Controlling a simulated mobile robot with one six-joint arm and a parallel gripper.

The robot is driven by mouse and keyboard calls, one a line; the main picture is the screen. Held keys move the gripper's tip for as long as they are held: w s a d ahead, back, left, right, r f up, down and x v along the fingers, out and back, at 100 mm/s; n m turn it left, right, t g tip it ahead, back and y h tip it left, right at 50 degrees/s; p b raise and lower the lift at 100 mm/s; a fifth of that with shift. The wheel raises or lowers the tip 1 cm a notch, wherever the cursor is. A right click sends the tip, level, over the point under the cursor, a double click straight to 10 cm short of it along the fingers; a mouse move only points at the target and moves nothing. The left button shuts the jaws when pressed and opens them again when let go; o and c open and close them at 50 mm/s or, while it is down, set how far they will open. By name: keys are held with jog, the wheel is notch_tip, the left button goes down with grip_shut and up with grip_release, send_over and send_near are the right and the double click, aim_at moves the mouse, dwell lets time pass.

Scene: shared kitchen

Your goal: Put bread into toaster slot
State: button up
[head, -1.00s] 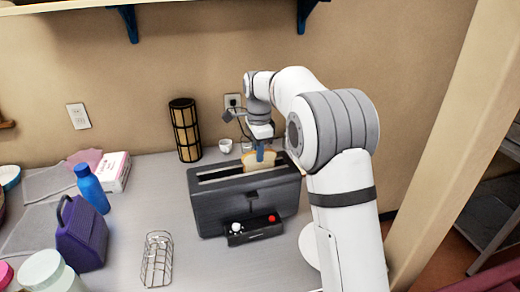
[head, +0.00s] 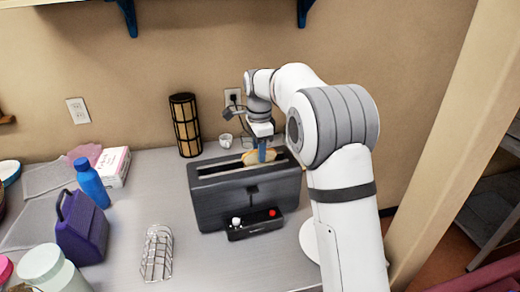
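The dark grey toaster (head: 225,205) stands on the counter, its long slots facing up. A slice of bread (head: 249,157) shows at the right part of the toaster's top, tilted and partly hidden by my gripper. My gripper (head: 262,156) points down over the toaster, its blue fingers at the bread, and it appears shut on the slice. The bread's lower edge is hidden at the slot, so I cannot tell how deep it sits.
A wire rack (head: 157,254) stands empty in front left of the toaster. A purple bag (head: 81,228), a blue bottle (head: 91,183) and a white box (head: 115,166) stand left. A dark lantern (head: 185,125) and a white cup (head: 226,141) stand behind. The counter between rack and toaster is clear.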

notch_tip(320, 180, up, 8)
jog(key=shift+f, duration=0.25)
jog(key=shift+r, duration=0.15)
dwell(0.5)
